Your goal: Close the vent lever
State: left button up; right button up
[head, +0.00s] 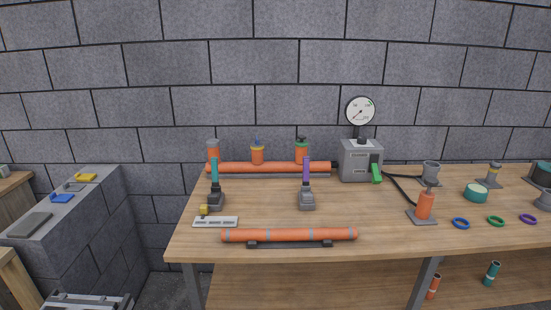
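A grey box (352,165) with a round pressure gauge (360,111) on top stands at the back of the workbench. A green lever (376,173) sits on the right of the box's front and points downward with a slight tilt. It looks like the vent lever, but the labels on the box are too small to read. Two other upright levers, one teal (214,170) and one purple (306,169), rise from dark grey bases left of the box. Neither of my grippers shows in the head view.
An orange pipe (280,168) with several fittings lies behind the two bases. Another orange pipe (290,234) rests near the front edge. Black hoses (402,189) run right from the box towards an orange cylinder (425,204). The wooden bench top (345,208) is clear before the box.

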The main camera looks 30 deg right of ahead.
aim_at(377, 179)
jog(key=z, duration=1.55)
jog(key=l+u, duration=0.15)
jog(key=u, duration=0.3)
jog(key=l+u, duration=0.15)
jog(key=u, duration=0.3)
jog(key=l+u, duration=0.2)
jog(key=l, duration=0.2)
jog(key=k+l+u, duration=0.2)
jog(key=l, duration=0.2)
jog(key=l+u, duration=0.2)
jog(key=l, duration=0.2)
jog(key=k+l+u, duration=0.2)
jog(key=l, duration=0.15)
jog(key=k+l+u, duration=0.2)
jog(key=l, duration=0.15)
jog(key=k+l, duration=0.15)
jog(key=l, duration=0.15)
jog(key=k+l, duration=0.15)
jog(key=l, duration=0.2)
jog(key=k+l, duration=0.15)
jog(key=l, duration=0.15)
jog(key=k+l, duration=0.15)
jog(key=l, duration=0.15)
